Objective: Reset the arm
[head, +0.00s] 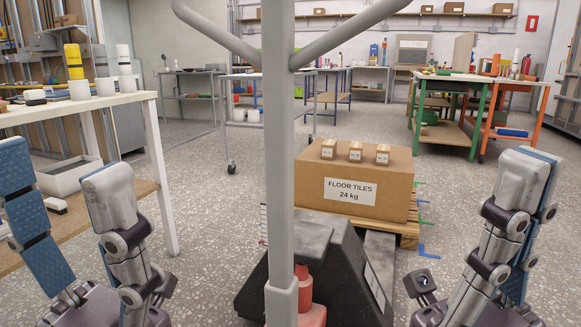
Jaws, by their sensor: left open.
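My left gripper (60,172) is at the lower left, beside and in front of the white-topped table. Its two fingers point up and stand wide apart, with a blue pad showing on the left one. Nothing is between them. My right gripper (532,165) is at the lower right, also pointing up. Its fingers overlap in this view, so the gap between them is hidden. No object shows in it. It is apart from the box in the middle.
A cardboard box (397,190) marked "FLOOR TILES 24 kg" sits on a wooden pallet (409,237), with small blocks on top. A white-topped table (140,97) is close at left. A green-legged workbench (470,133) stands back right.

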